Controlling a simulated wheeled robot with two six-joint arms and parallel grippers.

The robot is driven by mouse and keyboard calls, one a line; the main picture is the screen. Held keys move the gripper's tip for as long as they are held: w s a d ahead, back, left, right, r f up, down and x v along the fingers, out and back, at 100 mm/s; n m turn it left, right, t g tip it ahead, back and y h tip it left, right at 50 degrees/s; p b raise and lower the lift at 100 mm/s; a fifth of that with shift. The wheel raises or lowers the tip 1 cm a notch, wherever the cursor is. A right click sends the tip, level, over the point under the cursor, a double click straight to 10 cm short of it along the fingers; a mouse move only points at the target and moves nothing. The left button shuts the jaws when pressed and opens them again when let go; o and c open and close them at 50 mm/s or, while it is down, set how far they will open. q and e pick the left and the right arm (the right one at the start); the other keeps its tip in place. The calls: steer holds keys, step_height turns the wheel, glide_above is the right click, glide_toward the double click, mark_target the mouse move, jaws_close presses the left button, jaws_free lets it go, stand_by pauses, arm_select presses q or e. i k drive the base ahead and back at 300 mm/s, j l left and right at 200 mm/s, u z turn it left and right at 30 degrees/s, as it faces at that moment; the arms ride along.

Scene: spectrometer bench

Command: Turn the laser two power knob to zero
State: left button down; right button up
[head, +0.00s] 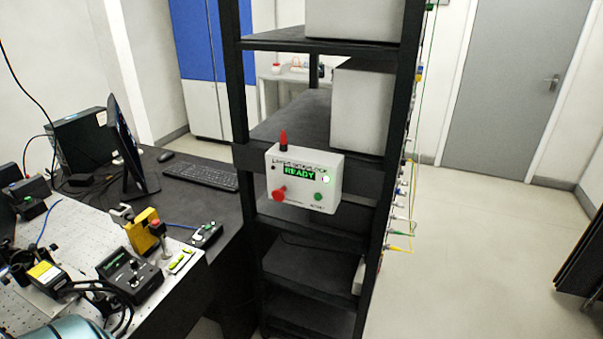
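No knob labelled laser two can be made out. A black control box (130,274) with a small green display and dark knobs or buttons sits on the perforated metal bench at the lower left; its labels are too small to read. A second small black box (207,235) with lit or coloured spots lies near the bench's right end, its labels also unreadable. A white box (304,178) on the rack shows READY in green, with a red button (279,194) and a green button (318,196). Neither of my grippers is in view.
The black rack (243,115) stands in the middle, with cables along its right side. A yellow device (144,230), a keyboard (201,173) and a monitor (131,150) are on the left. Open floor (460,250) lies to the right, before a grey door (505,90).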

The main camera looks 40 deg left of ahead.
mark_target(133, 263)
steer(key=u, duration=2.35)
steer(key=k, duration=0.5)
